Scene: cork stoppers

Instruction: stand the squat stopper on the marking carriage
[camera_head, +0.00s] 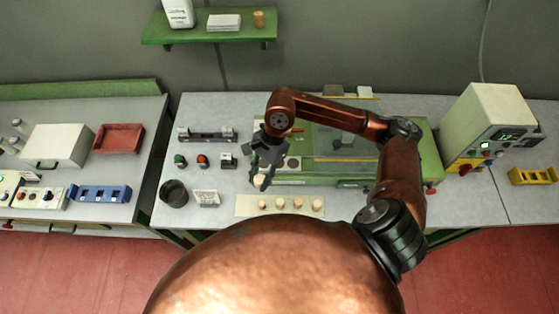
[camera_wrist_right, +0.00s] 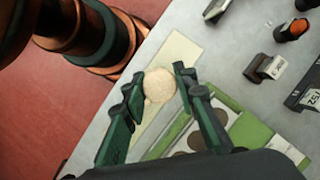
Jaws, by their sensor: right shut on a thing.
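My right gripper (camera_head: 262,172) is shut on a pale cork stopper (camera_head: 260,181), held above the bench by the near left end of a green machine (camera_head: 325,181). In the right wrist view the stopper (camera_wrist_right: 159,86) sits between the two fingers (camera_wrist_right: 158,92) and looks round, seen end-on. Whether it is the squat one I cannot tell. A pale plate with round dark marks (camera_head: 291,163), perhaps the marking carriage, lies right of the gripper, partly hidden by it. Several stoppers (camera_head: 298,203) stand on a cream strip (camera_head: 243,207) in front. My left gripper is out of view.
A control box (camera_head: 487,124) and a yellow block (camera_head: 532,176) stand at right. My arm reaches over the green machine.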

